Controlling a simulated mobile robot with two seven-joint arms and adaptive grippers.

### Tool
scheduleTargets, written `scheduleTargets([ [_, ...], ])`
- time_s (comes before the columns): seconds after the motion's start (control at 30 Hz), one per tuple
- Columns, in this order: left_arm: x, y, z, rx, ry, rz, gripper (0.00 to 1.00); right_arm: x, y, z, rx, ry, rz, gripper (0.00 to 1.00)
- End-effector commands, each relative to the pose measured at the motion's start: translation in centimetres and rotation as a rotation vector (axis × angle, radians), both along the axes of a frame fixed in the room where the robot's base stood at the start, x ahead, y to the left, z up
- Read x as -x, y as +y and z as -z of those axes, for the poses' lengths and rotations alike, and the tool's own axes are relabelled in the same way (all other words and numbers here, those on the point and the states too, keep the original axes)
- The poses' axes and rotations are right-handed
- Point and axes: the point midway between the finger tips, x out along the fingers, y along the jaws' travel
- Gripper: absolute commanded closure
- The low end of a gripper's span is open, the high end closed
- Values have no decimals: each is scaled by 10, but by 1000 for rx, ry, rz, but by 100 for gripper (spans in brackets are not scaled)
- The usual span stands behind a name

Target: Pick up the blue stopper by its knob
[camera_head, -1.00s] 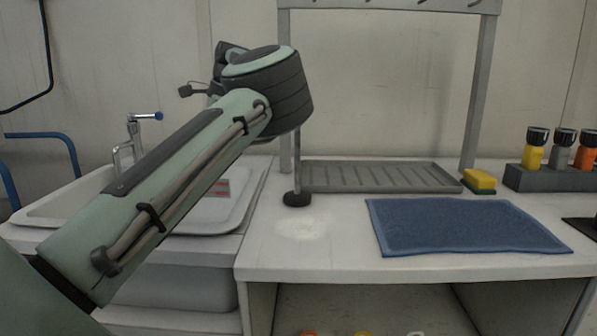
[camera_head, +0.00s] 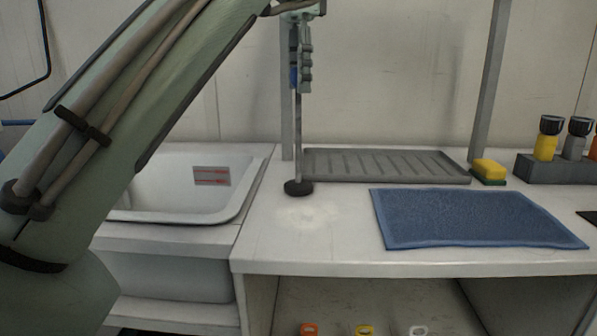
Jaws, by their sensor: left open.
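My left gripper (camera_head: 302,82) hangs pointing down near the top middle, in front of the back wall, seen nearly edge-on and open. I cannot tell whether this is the blue stopper or another part. A thin grey upright rod (camera_head: 298,140) runs down below the gripper to a round black foot (camera_head: 298,188) on the white counter. No stopper knob can be made out. My right gripper is out of view.
A white sink (camera_head: 160,190) is left, partly behind my arm. A grey drain tray (camera_head: 385,166), a blue mat (camera_head: 470,217), a yellow sponge (camera_head: 489,171) and a bottle block (camera_head: 550,168) are on the counter (camera_head: 310,245). Rack posts (camera_head: 491,80) rise behind.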

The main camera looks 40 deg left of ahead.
Motion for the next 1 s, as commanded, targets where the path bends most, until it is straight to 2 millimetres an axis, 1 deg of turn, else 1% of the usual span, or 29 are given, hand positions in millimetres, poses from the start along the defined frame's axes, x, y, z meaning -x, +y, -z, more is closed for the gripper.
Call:
scheduleTargets([
  [0.03,1,0,13,3,1,-1,50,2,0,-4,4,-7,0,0],
  [0.2,1,0,32,2,1,-1,50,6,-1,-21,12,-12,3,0],
  [0.3,0,1,35,0,0,-1,50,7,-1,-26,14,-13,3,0],
  [0.47,0,1,35,0,0,-1,50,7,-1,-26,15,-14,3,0],
  [0.5,0,1,35,0,0,-1,51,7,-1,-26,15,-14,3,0],
  [0.9,0,1,35,0,0,-1,100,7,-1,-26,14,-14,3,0],
  [1.0,0,1,35,0,0,-1,100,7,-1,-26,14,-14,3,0],
])
